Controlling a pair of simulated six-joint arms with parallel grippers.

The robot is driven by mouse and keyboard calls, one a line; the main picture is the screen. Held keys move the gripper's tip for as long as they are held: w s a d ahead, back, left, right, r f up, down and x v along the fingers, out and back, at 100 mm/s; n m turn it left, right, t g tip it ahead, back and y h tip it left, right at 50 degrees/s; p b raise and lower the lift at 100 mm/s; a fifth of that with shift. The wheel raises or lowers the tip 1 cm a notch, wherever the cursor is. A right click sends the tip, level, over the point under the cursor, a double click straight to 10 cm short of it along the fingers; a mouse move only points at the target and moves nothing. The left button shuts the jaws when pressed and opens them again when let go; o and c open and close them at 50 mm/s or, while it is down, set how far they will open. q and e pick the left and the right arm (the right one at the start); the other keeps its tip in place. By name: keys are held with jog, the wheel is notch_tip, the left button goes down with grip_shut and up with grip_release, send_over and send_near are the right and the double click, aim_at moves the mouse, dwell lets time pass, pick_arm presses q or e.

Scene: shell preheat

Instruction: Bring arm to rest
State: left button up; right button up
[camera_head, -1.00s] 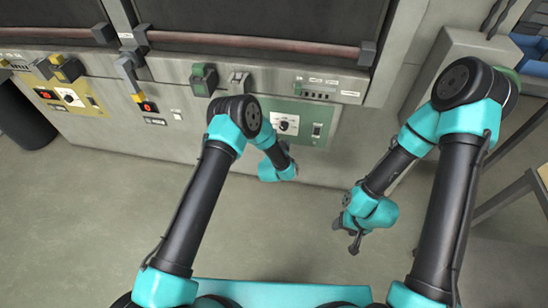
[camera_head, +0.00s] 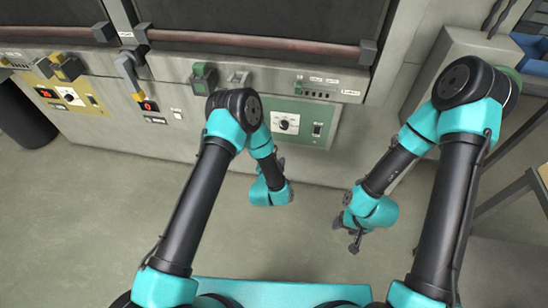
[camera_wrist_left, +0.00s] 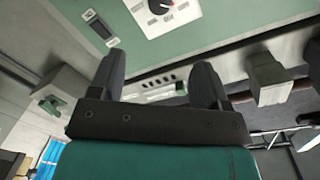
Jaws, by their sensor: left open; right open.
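My left arm comes in from the left in the head view, and its teal wrist (camera_head: 270,192) hangs over the floor in front of the green control panel (camera_head: 287,144). Its fingers are mostly hidden there. In the left wrist view my left gripper (camera_wrist_left: 162,75) is open and empty, two dark fingers apart, with the green panel and its white dial plate (camera_wrist_left: 160,10) beyond. My right gripper (camera_head: 354,241) points down over bare floor in the head view, open, with nothing seen in it.
A grey machine front with a long reddish handle bar (camera_head: 250,42) spans the back. A yellow panel (camera_head: 72,98) and a red button (camera_head: 149,106) are on the left. A dark bin (camera_head: 22,115) stands far left. The floor (camera_head: 95,215) is clear.

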pick_arm(q)
jog(key=s+a+f+n+g, duration=0.45)
jog(key=s+a+g, duration=0.35)
jog(key=a, duration=0.3)
jog(key=s+a+r+n+g, duration=0.1)
jog(key=s+a+n+g, duration=0.2)
jog(key=s, duration=0.6)
jog(key=s+a+r+n+g, duration=0.2)
jog(key=s+a+n+g, duration=0.2)
jog(key=s, duration=0.6)
jog(key=shift+s+a+g+h, duration=0.2)
jog(key=shift+a+g+h, duration=0.1)
jog(key=shift+a+g, duration=0.3)
